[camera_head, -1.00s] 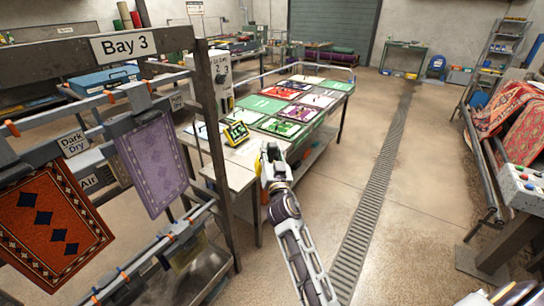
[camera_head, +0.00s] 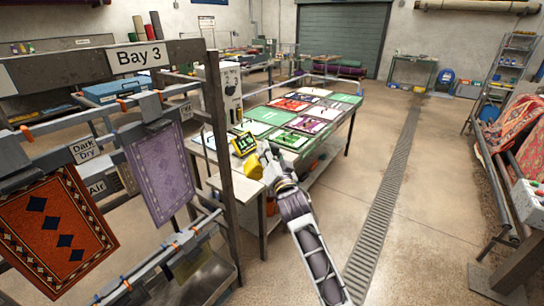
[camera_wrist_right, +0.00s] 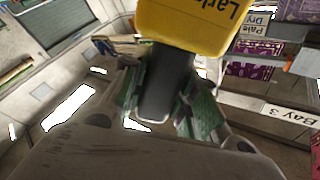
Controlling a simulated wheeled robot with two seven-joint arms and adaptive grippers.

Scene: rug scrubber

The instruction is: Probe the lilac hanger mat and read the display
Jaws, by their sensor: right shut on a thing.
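The lilac mat (camera_head: 160,172) hangs on the rack in Bay 3, in the left of the head view, with its patterned face showing. My right gripper (camera_head: 268,162) is shut on the dark handle (camera_wrist_right: 157,85) of a yellow tool (camera_head: 254,168). The tool also shows large in the right wrist view (camera_wrist_right: 190,22), with upside-down black lettering. It is right of the mat and well apart from it. My left gripper is out of view.
The steel Bay 3 post (camera_head: 219,150) stands between the lilac mat and my right gripper. An orange-red mat (camera_head: 48,228) hangs left of the lilac one. A table (camera_head: 243,188) with colored mats lies behind the gripper. Open floor (camera_head: 440,190) lies to the right.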

